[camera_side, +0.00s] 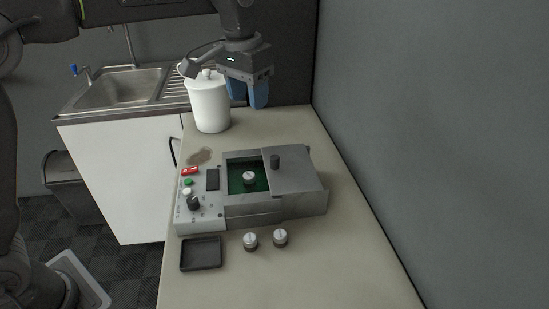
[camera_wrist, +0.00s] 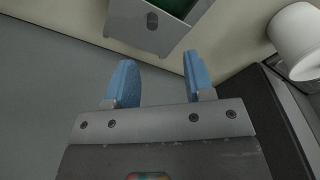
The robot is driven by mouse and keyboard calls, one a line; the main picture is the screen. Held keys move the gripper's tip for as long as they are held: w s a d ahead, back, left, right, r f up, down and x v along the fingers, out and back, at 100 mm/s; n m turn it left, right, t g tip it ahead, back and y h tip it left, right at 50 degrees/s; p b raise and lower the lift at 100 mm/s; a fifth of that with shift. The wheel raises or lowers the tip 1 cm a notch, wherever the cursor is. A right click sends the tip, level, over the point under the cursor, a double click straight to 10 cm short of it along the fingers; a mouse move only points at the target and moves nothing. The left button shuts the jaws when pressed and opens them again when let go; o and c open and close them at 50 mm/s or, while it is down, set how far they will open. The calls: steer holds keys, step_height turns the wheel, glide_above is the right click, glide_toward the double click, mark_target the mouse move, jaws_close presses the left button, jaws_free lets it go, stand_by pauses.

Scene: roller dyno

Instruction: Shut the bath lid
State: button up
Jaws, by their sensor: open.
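The grey bath unit (camera_side: 255,213) stands on the bench with its control panel at the left. Its lid (camera_side: 298,167), a flat grey plate with a dark knob (camera_side: 275,161), covers the right part of the bath. The left part of the opening (camera_side: 237,184) is uncovered and shows a green inside with one silver-topped round piece (camera_side: 249,177) in it. My gripper (camera_side: 254,100) is above the far end of the bench, behind the unit and apart from it. In the wrist view its blue fingers (camera_wrist: 158,82) are spread and empty, and part of the unit (camera_wrist: 150,22) shows at the top.
A white lidded canister (camera_side: 209,104) stands beside my gripper at the far left of the bench. A black tray (camera_side: 201,254) and two silver-topped round pieces (camera_side: 250,241) (camera_side: 280,237) lie in front of the unit. A wall (camera_side: 430,130) bounds the right. The near bench is clear.

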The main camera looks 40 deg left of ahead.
steer(key=g, duration=0.1)
glide_toward(274, 157)
step_height(274, 157, down, 10)
steer(key=shift+d+f, duration=0.15)
steer(key=shift+f, duration=0.05)
stand_by(0.4)
jaws_close()
stand_by(0.3)
